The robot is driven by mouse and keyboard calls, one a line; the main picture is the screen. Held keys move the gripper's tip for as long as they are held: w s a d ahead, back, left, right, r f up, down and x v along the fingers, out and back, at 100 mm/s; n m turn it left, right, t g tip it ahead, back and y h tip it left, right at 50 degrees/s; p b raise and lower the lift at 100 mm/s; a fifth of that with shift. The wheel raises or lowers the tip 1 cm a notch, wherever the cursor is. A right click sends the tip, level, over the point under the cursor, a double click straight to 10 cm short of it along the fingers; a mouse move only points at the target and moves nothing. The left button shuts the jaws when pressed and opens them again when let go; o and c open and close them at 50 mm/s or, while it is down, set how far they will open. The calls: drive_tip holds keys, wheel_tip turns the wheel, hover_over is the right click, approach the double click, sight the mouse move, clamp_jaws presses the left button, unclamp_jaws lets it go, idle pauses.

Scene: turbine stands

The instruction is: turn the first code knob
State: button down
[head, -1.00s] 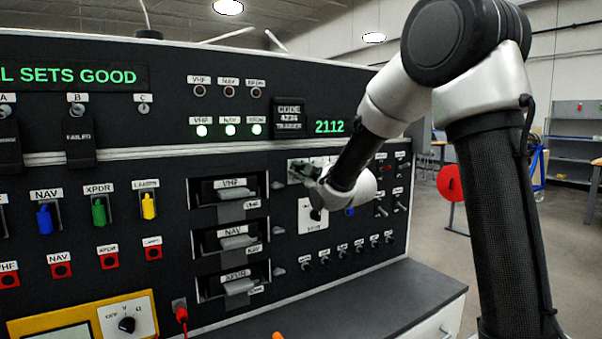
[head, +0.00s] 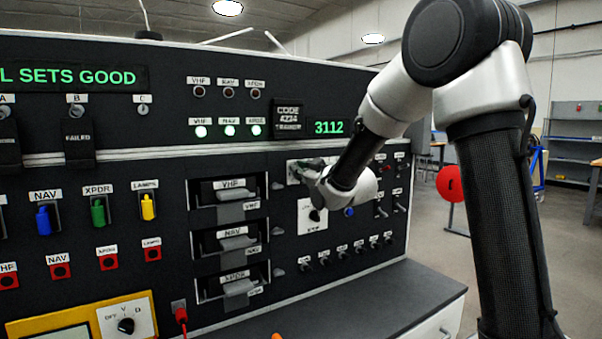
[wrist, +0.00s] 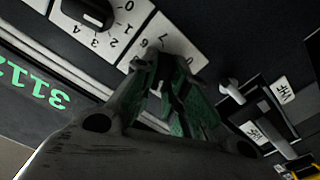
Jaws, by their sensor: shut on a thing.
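My gripper (head: 306,174) is at the white dial plates (head: 294,163) on the right part of the panel. In the wrist view its green-padded fingers (wrist: 174,95) are closed over one numbered white plate (wrist: 172,42). They are shut on the first code knob, which the fingers hide. A neighbouring black knob (wrist: 87,12) on its own numbered plate shows beside the gripper. The green code display (head: 329,128) reads 3112 and also shows in the wrist view (wrist: 35,85). A dark code card (head: 288,117) hangs left of the display; its small print is hard to read.
A lower white plate with a black knob (head: 315,215) is just below my gripper. Toggle switches (head: 381,209) are to the right. Drawer-like VHF, NAV and XPDR units (head: 234,240) are to the left. A dark worktop (head: 400,289) juts out below.

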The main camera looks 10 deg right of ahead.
drive_tip(key=m, duration=0.4)
drive_tip(key=shift+d+m, duration=0.2)
drive_tip(key=shift+m, duration=0.1)
drive_tip(key=shift+w+d+m, duration=0.1)
drive_tip(key=shift+m, duration=1.9)
drive_tip(key=shift+f, duration=0.1)
drive_tip(key=c, duration=1.4)
unclamp_jaws()
drive_tip(key=shift+c, duration=0.2)
drive_tip(key=v, duration=1.2)
